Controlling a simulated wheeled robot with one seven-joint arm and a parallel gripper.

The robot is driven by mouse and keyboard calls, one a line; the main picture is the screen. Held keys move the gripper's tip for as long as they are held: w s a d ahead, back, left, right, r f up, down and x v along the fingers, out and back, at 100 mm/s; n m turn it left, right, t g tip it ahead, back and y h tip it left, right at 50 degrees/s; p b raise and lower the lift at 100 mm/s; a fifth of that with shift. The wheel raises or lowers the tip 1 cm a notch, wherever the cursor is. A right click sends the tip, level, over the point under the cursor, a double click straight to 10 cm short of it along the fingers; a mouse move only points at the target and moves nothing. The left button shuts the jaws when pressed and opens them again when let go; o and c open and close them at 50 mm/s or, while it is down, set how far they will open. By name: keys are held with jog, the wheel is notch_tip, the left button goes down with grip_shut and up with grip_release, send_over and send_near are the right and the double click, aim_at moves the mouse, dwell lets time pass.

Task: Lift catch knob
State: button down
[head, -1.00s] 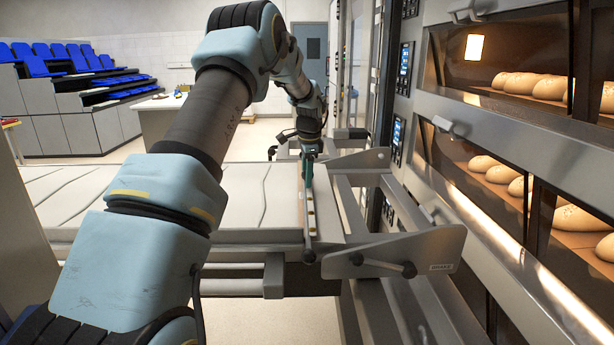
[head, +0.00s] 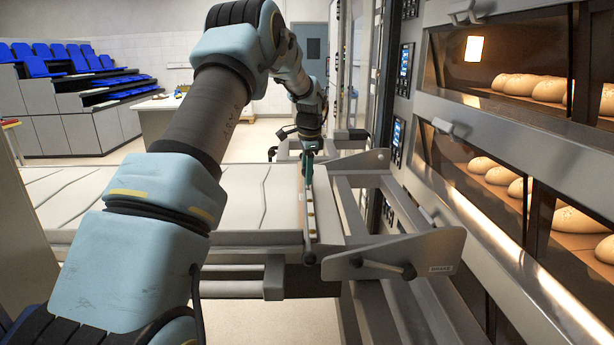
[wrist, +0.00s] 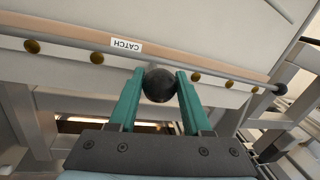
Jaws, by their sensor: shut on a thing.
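The catch knob (wrist: 159,85) is a dark round ball on the edge rail of the loader, just below a white label reading CATCH (wrist: 126,45) in the wrist view. My gripper (wrist: 160,88) has green fingers, one on each side of the knob, shut on it. In the head view my gripper (head: 308,170) is at the far part of the loader's edge rail (head: 312,215). The knob itself is hidden there by the gripper and arm.
The loader's pale belt (head: 130,205) lies to the left of the rail. A grey end bracket with a handle (head: 405,255) stands at the near right. Deck ovens with loaves (head: 530,85) line the right side. Blue seats (head: 75,58) are far back left.

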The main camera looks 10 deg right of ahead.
jog(key=shift+r, duration=0.35)
jog(key=shift+c, duration=1.8)
grip_release()
notch_tip(320, 180, up, 10)
jog(key=s+b, duration=0.2)
jog(key=b, duration=0.1)
jog(key=shift+r+b, duration=0.25)
jog(key=shift+b, duration=0.15)
